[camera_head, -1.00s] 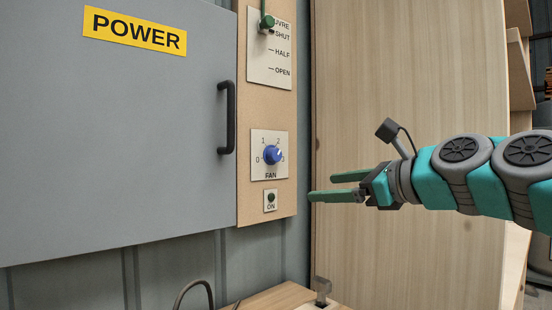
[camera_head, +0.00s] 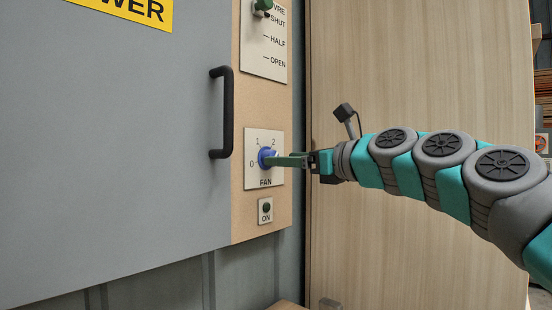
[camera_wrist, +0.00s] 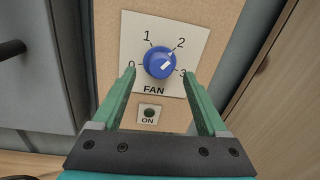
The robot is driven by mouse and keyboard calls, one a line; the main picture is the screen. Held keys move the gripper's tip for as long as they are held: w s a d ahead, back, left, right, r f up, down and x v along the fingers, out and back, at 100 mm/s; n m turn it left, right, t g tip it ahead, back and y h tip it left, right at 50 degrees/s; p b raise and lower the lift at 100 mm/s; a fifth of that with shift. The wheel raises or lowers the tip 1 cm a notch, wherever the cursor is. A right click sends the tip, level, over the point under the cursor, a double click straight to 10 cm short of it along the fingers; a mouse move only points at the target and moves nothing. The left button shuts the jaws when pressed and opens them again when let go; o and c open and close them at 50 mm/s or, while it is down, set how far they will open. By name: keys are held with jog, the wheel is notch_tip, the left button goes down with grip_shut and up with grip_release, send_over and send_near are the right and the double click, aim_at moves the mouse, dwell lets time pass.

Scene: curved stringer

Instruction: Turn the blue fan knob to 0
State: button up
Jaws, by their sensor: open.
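The blue fan knob (camera_head: 266,157) sits on a white plate marked 0, 1, 2 and 3 above the word FAN. In the wrist view my gripper (camera_wrist: 160,73) is open, with one green finger on each side, just below the knob's middle. Gaps show between the fingertips and the knob. Nothing is held.
A green ON button (camera_head: 266,208) is below the fan plate. A lever plate (camera_head: 264,50) marked SHUT, HALF and OPEN is above. A grey cabinet door (camera_head: 110,150) with a black handle (camera_head: 221,112) is at the left. A wooden panel (camera_head: 400,80) stands at the right.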

jog(key=x, duration=0.3)
jog(key=shift+w+a, duration=0.1)
grip_shut()
dwell(0.6)
